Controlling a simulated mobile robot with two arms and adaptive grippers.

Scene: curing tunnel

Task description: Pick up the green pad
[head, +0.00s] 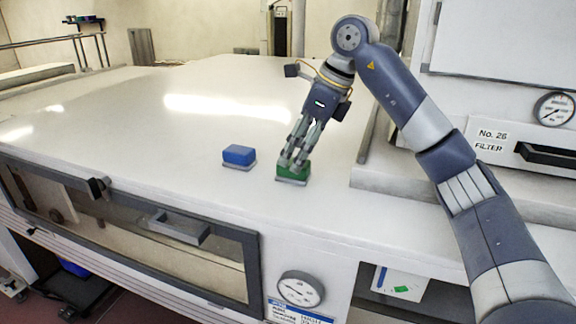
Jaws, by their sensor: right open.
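The green pad (293,173) is a small block with a pale underside. It lies on the white top surface (190,130) of the large machine, near its front edge. My right gripper (293,160) points down over the green pad, with its fingertips at the pad's top. The fingers hide part of the pad, and I cannot tell whether they touch it. The right gripper is open. My left gripper is not in view.
A blue pad (239,155) lies just left of the green one. A raised grey ledge (400,180) and a filter box (520,148) with a gauge stand to the right. The white top is clear behind and left of the pads.

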